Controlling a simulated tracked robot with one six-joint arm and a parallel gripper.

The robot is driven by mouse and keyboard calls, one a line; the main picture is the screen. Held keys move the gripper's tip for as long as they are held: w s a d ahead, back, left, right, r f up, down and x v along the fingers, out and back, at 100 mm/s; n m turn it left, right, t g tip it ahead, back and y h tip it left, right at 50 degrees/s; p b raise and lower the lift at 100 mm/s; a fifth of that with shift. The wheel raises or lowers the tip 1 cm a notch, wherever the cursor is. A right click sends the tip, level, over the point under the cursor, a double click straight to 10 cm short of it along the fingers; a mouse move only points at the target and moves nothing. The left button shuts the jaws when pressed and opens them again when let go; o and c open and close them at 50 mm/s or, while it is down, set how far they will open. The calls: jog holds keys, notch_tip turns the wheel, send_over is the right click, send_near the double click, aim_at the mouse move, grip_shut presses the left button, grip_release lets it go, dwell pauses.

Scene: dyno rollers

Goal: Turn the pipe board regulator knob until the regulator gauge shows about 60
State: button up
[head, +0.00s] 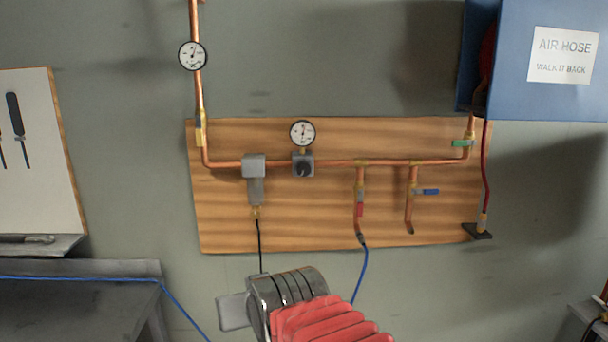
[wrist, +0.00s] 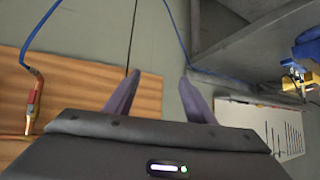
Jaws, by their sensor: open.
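The wooden pipe board (head: 330,220) hangs on the wall in the head view. The regulator is a small grey block on its copper pipe, with a dark round knob (head: 303,169) on its front. The white regulator gauge (head: 302,133) sits right above it; its needle looks roughly upright, but the figures are too small to read. My gripper (wrist: 157,95) shows in the wrist view with two purple-grey fingers apart and nothing between them. Neither the knob nor the gauge can be made out in the wrist view.
A second gauge (head: 192,56) is on the upright pipe. A grey box (head: 254,166) is left of the regulator; red-handled (head: 360,208) and blue-handled (head: 428,191) valves are right. A black cable (head: 260,245) and blue hose (head: 359,277) hang below. A blue hose cabinet (head: 510,90) stands upper right.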

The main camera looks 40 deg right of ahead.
jog(key=w+d+r+m+t+h, duration=0.2)
jog(key=w+d+r+h, duration=0.1)
jog(key=d+r, duration=0.4)
jog(key=w+d+r+m+t+h, duration=0.3)
jog(key=d+r, duration=0.4)
jog(key=d, duration=0.7)
jog(key=shift+w+r+m+h, duration=0.35)
jog(key=shift+w+h, duration=0.1)
jog(key=shift+h, duration=0.25)
jog(key=shift+w, duration=0.1)
